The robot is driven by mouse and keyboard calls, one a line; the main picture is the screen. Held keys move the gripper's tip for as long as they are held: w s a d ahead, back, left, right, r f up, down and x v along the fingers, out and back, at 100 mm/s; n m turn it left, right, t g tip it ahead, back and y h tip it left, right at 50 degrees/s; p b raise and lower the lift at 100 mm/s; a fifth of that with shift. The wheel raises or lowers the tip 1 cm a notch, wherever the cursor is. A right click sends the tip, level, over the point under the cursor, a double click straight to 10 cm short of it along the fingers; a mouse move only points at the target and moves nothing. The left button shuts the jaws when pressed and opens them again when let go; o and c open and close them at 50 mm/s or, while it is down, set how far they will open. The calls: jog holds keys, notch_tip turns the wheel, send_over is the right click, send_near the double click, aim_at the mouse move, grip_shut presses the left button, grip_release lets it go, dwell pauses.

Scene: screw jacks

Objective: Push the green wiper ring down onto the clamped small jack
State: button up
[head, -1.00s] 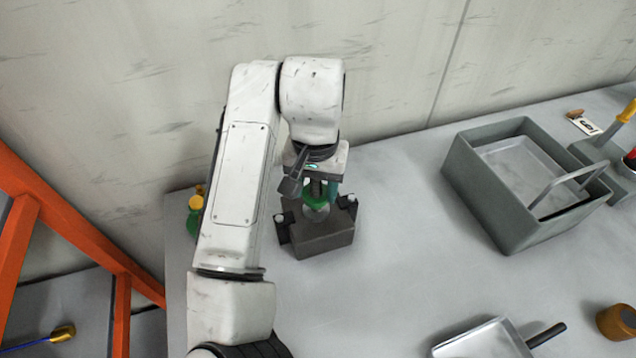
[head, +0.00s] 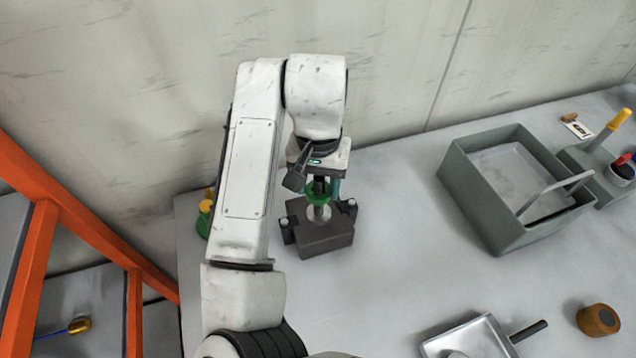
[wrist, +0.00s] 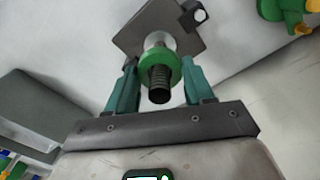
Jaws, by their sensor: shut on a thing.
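The green wiper ring (wrist: 175,68) sits around the dark threaded screw (wrist: 159,88) of the small jack in the wrist view. In the head view the ring (head: 322,198) shows above the jack's silver body (head: 319,213). The jack stands upright in a dark clamp block (head: 327,238) on the bench. My gripper (wrist: 158,68) is shut on the ring, one teal finger on each side. In the head view my gripper (head: 321,188) is over the clamp, partly hidden by my wrist. Whether the ring touches the jack's body cannot be told.
A grey bin (head: 490,235) with a metal tray stands to the right. A dustpan (head: 475,340) and a brown cylinder (head: 598,320) lie at the front right. A green and yellow object (head: 204,220) is partly behind my arm. An orange frame (head: 85,225) stands left. The bench between clamp and bin is clear.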

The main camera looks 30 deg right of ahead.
jog(key=shift+d+r+p, duration=0.1)
jog(key=shift+r+p, duration=3.4)
jog(key=shift+r, duration=0.8)
